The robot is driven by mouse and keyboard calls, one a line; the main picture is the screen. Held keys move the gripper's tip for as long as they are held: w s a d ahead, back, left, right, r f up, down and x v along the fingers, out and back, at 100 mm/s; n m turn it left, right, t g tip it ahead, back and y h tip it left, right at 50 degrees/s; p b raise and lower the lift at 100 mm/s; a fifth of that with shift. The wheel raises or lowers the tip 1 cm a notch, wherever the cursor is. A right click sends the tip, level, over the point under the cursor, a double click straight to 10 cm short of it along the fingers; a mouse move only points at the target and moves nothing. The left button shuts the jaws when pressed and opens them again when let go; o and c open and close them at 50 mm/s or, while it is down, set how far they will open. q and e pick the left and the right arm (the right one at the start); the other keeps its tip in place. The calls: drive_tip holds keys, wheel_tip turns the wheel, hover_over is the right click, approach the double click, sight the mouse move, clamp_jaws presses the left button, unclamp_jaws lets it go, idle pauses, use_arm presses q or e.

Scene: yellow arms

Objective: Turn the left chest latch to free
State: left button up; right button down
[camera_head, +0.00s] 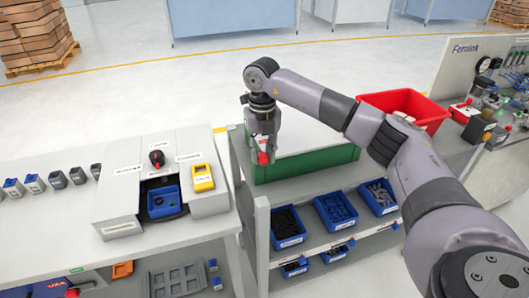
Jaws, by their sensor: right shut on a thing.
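The chest (318,163) is a green box with a pale top, standing on the grey bench right of the white one. A red latch (263,158) shows at its left front side. My right gripper (262,148) points down at this latch and is shut on it; the fingers partly cover it, so its exact turn angle cannot be told. My right arm reaches in from the right, across the chest, and hides part of its top. No other latch can be made out clearly. My left gripper is out of view.
A red bin (408,104) sits behind the chest to the right. Blue bins (336,209) with small parts fill the shelf below. On the left bench (60,245) stands a grey unit with a black-and-red knob (157,158) and a yellow device (203,178).

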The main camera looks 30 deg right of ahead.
sight(262, 155)
drive_tip(key=shift+w+r, duration=0.1)
idle(0.4)
drive_tip(key=c, duration=1.3)
unclamp_jaws()
wheel_tip(262, 155, up, 12)
drive_tip(key=shift+f, duration=0.1)
drive_tip(key=shift+a, duration=0.1)
